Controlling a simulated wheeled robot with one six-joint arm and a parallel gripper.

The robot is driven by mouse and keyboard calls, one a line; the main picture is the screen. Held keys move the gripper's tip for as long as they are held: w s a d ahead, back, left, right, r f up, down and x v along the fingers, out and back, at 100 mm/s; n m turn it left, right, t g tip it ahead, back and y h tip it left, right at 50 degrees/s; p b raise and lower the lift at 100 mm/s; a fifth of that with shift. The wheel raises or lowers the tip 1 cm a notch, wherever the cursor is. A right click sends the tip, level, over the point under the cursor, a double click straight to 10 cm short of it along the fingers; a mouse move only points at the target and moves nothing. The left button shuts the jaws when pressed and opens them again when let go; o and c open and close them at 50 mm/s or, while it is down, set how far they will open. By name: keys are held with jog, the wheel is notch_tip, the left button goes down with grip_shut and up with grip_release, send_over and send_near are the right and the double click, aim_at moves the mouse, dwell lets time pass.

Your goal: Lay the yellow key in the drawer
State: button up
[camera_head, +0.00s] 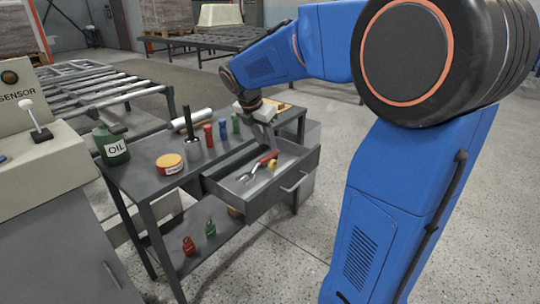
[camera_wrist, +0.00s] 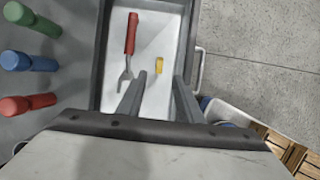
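The drawer (camera_head: 235,187) of the grey workbench is pulled open; its pale floor and dark rim also show in the wrist view (camera_wrist: 101,70). A small yellow piece (camera_wrist: 159,65), which looks like the yellow key, lies on the drawer floor, and it shows in the head view (camera_head: 272,165). Its exact shape is too small to tell. My gripper (camera_head: 271,146) points down above the drawer. In the wrist view my gripper (camera_wrist: 160,77) has its fingers apart, with the yellow piece just beyond the tips and nothing held.
A red-handled fork-like tool (camera_wrist: 131,40) lies left of the yellow piece in the drawer. Green, blue and red bottle-like items (camera_head: 222,130), a yellow-red tin (camera_head: 169,164) and a green oil can (camera_head: 112,147) stand on the bench. Small weights (camera_head: 189,246) sit on the lower shelf.

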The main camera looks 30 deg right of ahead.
jog(key=s+a+f+m+t+y, duration=0.1)
jog(key=s+a+f+m, duration=0.1)
jog(key=s+a+m, duration=0.2)
jog(key=s+a+f+m+t+y, duration=0.1)
jog(key=s+a+f+m, duration=0.1)
jog(key=s+m, duration=0.8)
jog(key=s+a+f+m+t+y, duration=0.1)
jog(key=s+a+m, duration=0.4)
jog(key=s, duration=0.9)
jog(key=f+m+y, duration=0.1)
jog(key=m, duration=0.2)
jog(key=shift+s+a, duration=0.3)
jog(key=shift+r, duration=0.1)
